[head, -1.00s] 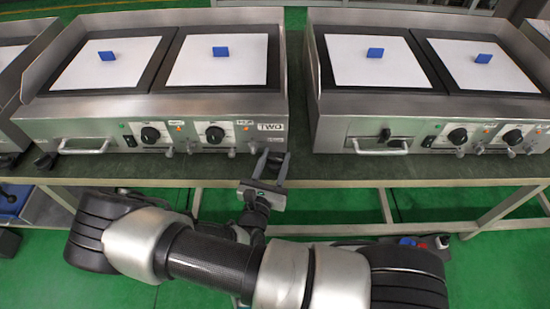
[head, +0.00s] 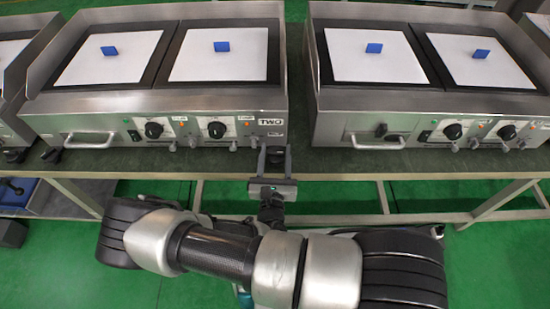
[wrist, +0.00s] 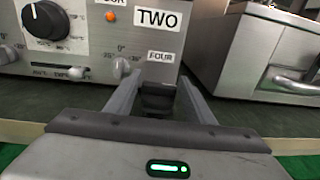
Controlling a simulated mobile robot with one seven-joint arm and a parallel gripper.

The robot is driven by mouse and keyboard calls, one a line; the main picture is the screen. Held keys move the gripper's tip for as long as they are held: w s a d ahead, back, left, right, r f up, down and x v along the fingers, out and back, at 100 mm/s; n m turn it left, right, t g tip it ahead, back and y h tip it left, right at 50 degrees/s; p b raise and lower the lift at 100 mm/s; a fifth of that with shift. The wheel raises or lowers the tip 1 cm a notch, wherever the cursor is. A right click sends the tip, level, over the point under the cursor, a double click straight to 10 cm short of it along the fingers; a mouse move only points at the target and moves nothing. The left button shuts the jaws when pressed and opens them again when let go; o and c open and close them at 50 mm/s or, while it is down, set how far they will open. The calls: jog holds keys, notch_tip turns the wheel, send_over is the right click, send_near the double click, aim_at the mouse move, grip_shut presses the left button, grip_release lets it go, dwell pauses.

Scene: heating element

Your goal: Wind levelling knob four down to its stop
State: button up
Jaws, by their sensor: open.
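The near griddle, labelled TWO (head: 271,122), stands on the bench; its plate also shows in the wrist view (wrist: 157,18). Below a small FOUR label (wrist: 160,56) at its right front corner is a dark levelling knob (wrist: 158,98), taken as knob four. My gripper (wrist: 160,78) is open, with one finger on each side of this knob in the picture. Whether either finger touches it I cannot tell. In the head view my gripper (head: 276,151) is at the same corner, and the knob is hard to make out between the fingers.
A small grey lever (wrist: 122,67) and a black dial (wrist: 45,20) are on the panel left of my gripper. A second griddle (head: 362,125) stands to the right, across a narrow gap. Another levelling knob (head: 52,155) shows at the left front corner. The dark bench top (head: 330,162) is clear in front.

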jog(key=s+a+p, duration=0.1)
jog(key=s, duration=1.6)
jog(key=shift+s+a+p, duration=0.2)
jog(key=shift+a+p, duration=0.05)
jog(key=shift+p, duration=0.15)
jog(key=d+r+m+g+h, duration=0.1)
jog(key=d+r+m+g, duration=0.4)
jog(key=r+m, duration=0.45)
jog(key=d+r+m+g+h, duration=0.2)
jog(key=d+r+m+g, duration=0.1)
jog(key=r+m+g, duration=0.6)
jog(key=d+r+m+g+h, duration=0.1)
jog(key=d+r+m+g, duration=0.4)
jog(key=r+m, duration=0.45)
notch_tip(320, 180, up, 30)
jog(key=m+t+y+p, duration=0.5)
jog(key=m+t+p, duration=0.1)
jog(key=p, duration=1.3)
jog(key=shift+s+d+m+t+y, duration=0.25)
jog(key=shift+d+m+t+y, duration=0.1)
jog(key=shift+m, duration=0.15)
